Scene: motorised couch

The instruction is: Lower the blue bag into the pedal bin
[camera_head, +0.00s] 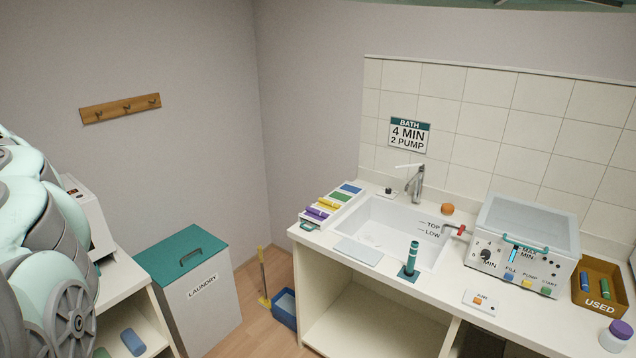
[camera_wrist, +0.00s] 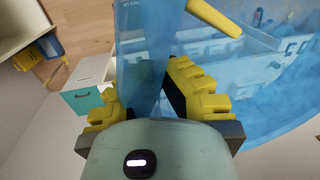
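In the wrist view, my gripper (camera_wrist: 145,102) has yellow ribbed fingers with dark pads. A see-through blue bag (camera_wrist: 150,50) passes between the fingers and fills the gap, so the gripper looks shut on it. The bag's film spreads wide to the right (camera_wrist: 262,75), and the counter shows through it. A yellow bar (camera_wrist: 215,17) lies at the bag's upper part; what it belongs to is unclear. The head view shows neither the bag nor my gripper. I cannot make out a pedal bin in either view.
A white laundry bin (camera_head: 211,305) with a teal lid stands left of the sink counter (camera_head: 405,285). A blue bucket (camera_head: 284,309) and a yellow-handled tool (camera_head: 263,275) stand on the floor between them. A white shelf unit (camera_head: 121,285) is at lower left.

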